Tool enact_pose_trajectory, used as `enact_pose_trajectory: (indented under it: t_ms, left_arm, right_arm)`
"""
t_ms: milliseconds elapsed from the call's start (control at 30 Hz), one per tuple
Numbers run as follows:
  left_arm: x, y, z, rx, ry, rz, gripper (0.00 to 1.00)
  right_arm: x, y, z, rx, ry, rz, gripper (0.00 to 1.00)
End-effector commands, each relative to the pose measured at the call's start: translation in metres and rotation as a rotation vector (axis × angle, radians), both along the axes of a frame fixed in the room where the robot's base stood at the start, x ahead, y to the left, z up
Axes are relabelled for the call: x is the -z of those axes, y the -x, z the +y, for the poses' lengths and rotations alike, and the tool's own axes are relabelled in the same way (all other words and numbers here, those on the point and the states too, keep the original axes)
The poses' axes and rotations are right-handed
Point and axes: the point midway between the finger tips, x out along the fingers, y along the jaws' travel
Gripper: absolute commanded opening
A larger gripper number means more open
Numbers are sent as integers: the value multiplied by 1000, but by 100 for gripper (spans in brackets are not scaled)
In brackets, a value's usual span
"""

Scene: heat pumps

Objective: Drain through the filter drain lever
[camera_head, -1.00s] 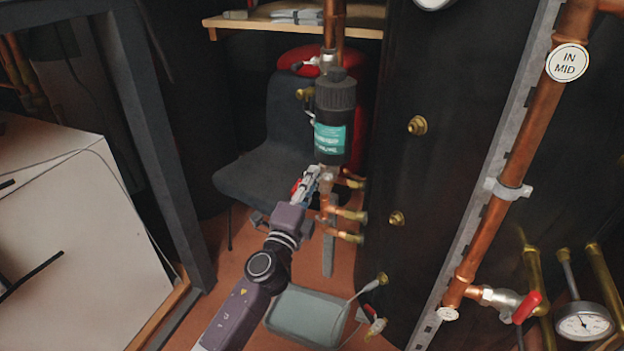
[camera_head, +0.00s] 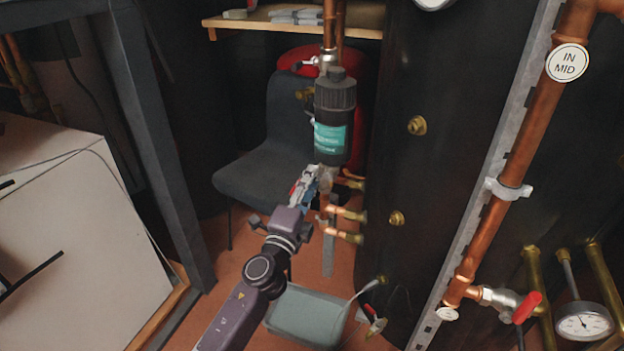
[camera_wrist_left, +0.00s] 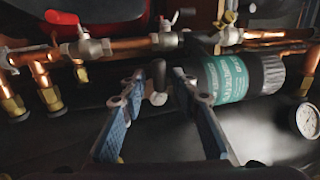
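The filter (camera_head: 334,118) is a black upright cylinder with a teal label, on the copper pipe at the centre of the head view. It also shows in the left wrist view (camera_wrist_left: 236,78). My left gripper (camera_head: 304,182) is just below and left of it, near its lower fittings. In the left wrist view the blue-padded fingers of my left gripper (camera_wrist_left: 162,125) are spread apart. A small dark lever (camera_wrist_left: 158,76) with a pale end shows in the gap between them, beside the filter. I cannot tell whether a finger touches it. My right gripper is out of view.
A grey container (camera_head: 305,316) stands on the floor below. Brass-ended copper stubs (camera_head: 346,214) stick out below the filter. A chair (camera_head: 268,150) and a red tank (camera_head: 362,95) are behind.

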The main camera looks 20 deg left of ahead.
Motion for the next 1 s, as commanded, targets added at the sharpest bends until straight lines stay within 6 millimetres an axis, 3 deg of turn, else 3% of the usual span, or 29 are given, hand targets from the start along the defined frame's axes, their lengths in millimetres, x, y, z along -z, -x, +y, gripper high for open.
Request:
enact_pose_trajectory:
  t_ms: [300,500,1000]
  left_arm:
    - [11,47,0,-1,0,4,29]
    - [15,66,0,0,1,3,29]
    - [15,71,0,1,-1,3,29]
  right_arm:
    - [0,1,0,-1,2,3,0]
    - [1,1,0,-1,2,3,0]
    - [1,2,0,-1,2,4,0]
